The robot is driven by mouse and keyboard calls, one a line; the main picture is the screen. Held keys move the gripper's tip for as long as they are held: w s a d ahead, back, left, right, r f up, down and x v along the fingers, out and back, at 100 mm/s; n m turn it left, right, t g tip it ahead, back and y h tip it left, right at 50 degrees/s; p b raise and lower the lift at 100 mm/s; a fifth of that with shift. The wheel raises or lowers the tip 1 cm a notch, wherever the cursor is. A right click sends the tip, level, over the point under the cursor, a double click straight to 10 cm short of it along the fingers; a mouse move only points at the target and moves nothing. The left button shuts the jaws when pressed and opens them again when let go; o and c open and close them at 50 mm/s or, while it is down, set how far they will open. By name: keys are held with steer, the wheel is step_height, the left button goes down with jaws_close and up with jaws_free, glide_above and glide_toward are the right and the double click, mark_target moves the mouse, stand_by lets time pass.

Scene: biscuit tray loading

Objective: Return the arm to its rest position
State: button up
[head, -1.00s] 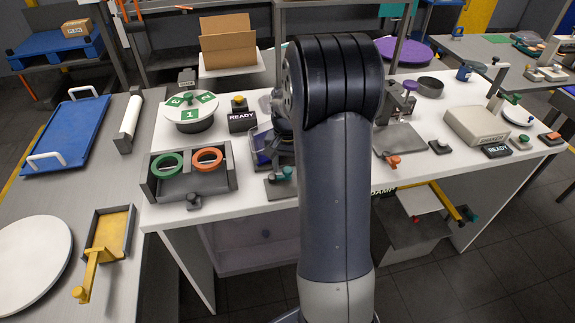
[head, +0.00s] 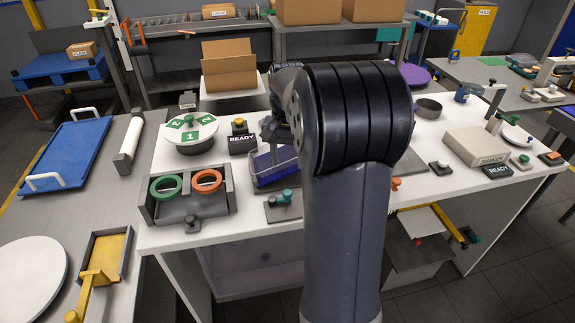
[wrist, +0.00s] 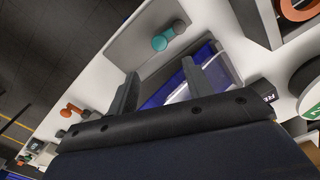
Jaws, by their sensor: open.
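My gripper (wrist: 160,76) shows in the wrist view with its two fingers apart and nothing between them. It hangs above the blue, clear-walled bin (head: 274,168), whose blue inside also shows beyond the fingers in the wrist view (wrist: 166,92). In the head view my large dark arm joint and upper arm fill the middle and hide most of the forearm and the gripper's fingers. Whether the fingers reach below the bin's rim cannot be told.
A teal-knobbed fixture (head: 284,200) stands in front of the bin. The grey holder (head: 150,212) with green and orange rings is left of it, the READY box (head: 242,144) behind. A round numbered turntable (head: 190,130) and an open carton (head: 229,68) are further back.

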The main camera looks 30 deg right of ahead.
mark_target(288, 192)
step_height(288, 192, down, 11)
steer(key=shift+p, duration=0.5)
steer(key=shift+s+r+m, duration=0.1)
steer(key=shift+m, duration=0.2)
steer(key=shift+a, duration=0.1)
